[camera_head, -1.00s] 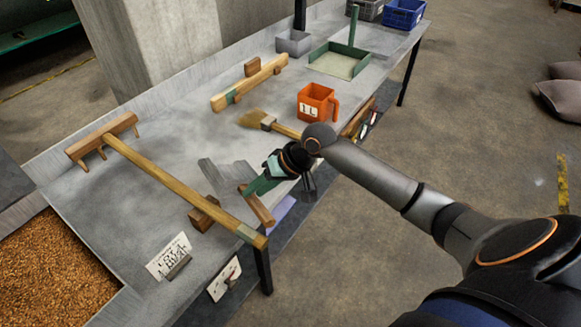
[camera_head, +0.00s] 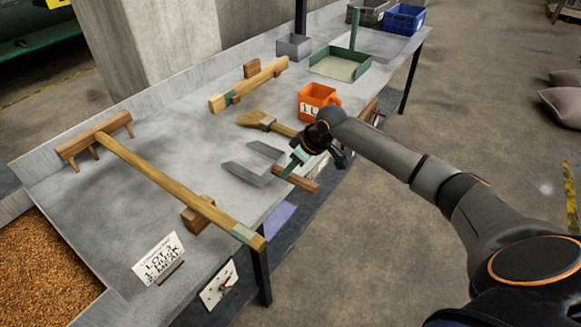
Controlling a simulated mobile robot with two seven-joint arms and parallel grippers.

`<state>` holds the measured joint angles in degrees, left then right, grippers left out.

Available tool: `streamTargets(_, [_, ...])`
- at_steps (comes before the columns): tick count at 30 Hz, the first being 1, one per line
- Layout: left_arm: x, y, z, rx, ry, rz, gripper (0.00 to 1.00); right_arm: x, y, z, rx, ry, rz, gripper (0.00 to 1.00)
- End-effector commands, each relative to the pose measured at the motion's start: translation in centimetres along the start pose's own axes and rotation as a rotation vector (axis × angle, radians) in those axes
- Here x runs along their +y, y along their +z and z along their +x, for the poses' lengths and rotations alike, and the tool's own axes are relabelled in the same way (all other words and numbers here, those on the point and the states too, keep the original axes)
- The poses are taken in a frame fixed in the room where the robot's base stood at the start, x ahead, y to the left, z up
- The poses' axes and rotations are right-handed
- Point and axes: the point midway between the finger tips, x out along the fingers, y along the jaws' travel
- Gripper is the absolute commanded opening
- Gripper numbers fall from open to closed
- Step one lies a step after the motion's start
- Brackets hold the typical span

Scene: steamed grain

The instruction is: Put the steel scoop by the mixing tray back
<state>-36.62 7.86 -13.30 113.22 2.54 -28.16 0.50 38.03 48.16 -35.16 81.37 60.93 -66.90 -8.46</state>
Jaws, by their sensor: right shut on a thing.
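The steel scoop (camera_head: 247,165) has a grey metal pan and a wooden handle (camera_head: 304,183). My right gripper (camera_head: 293,167) is shut on the scoop near where the handle joins the pan. The pan points left over the grey table, and the handle points right, past the table's front edge. I cannot tell whether the pan touches the table. Part of the scoop is hidden behind the gripper fingers. A bed of brown grain (camera_head: 45,255) lies at the lower left. My left gripper is not in view.
A long wooden rake (camera_head: 165,180) lies left of the scoop. A green pan (camera_head: 320,65) is farther back. A lot sign (camera_head: 158,257) stands at the front left.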

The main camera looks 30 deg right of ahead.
Motion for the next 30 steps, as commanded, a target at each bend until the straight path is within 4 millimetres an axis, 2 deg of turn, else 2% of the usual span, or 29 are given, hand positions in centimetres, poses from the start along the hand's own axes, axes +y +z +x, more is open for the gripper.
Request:
streamTargets(7, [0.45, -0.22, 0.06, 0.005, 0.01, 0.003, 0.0, -0.03, 0.47, 1.13, 0.005, -0.001, 0.001, 0.0])
streamTargets(20, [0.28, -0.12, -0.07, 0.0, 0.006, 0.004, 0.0, -0.03, 0.47, 1.1, 0.004, -0.001, 0.001, 0.0])
streamTargets(30, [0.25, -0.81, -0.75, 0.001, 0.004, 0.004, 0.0, -0.08, 0.52, 0.98, 0.005, 0.0, 0.001, 0.0])
